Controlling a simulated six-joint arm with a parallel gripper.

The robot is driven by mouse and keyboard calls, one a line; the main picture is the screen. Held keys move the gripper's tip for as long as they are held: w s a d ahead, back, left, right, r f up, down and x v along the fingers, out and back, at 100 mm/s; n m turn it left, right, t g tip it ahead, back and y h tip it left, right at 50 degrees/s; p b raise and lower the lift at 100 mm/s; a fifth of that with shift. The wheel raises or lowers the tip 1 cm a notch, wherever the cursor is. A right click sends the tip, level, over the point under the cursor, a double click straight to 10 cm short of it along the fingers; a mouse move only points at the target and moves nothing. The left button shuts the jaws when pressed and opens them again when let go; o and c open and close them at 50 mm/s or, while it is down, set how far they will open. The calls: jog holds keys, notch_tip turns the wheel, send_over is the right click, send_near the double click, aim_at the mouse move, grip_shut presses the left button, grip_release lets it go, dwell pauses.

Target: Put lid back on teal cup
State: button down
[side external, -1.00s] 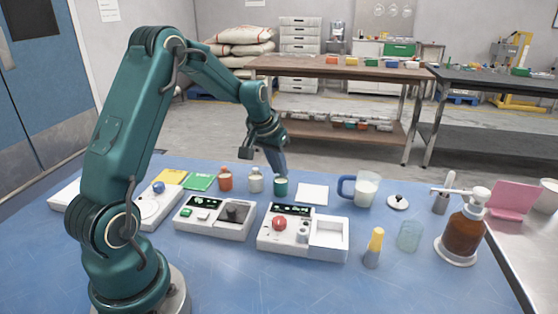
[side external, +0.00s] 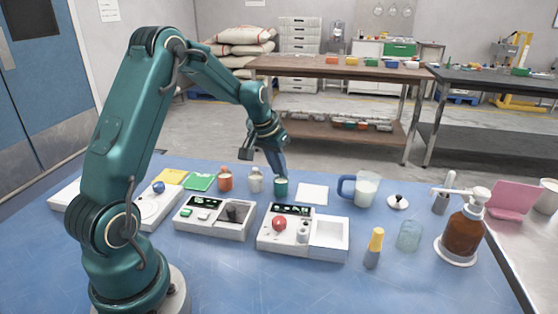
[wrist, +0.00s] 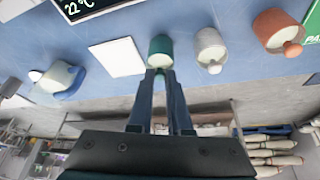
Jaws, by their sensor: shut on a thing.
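The teal cup (side external: 281,188) stands upright on the blue table, between the white cup and a white square. It also shows in the wrist view (wrist: 160,46). My gripper (side external: 281,174) points down right over it. In the wrist view my gripper's fingertips (wrist: 160,72) are close together at the cup's top, shut on the lid (wrist: 158,62), which shows as a pale patch there. The fingers hide the lid's knob. The lid is at the cup's mouth; I cannot tell whether it is fully seated.
The white cup (side external: 255,180) and orange cup (side external: 225,180) stand close on the left. The white square (side external: 312,194) lies flat on the right, then a blue-handled mug (side external: 366,189) and a black-knobbed disc (side external: 397,202). A device with a red knob (side external: 303,234) stands in front.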

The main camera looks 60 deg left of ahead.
jog(key=shift+f, duration=0.1)
dwell(0.7)
jog(key=c, duration=0.8)
grip_release()
jog(key=shift+o, duration=0.5)
jog(key=o, duration=0.4)
jog(key=shift+r, duration=3.5)
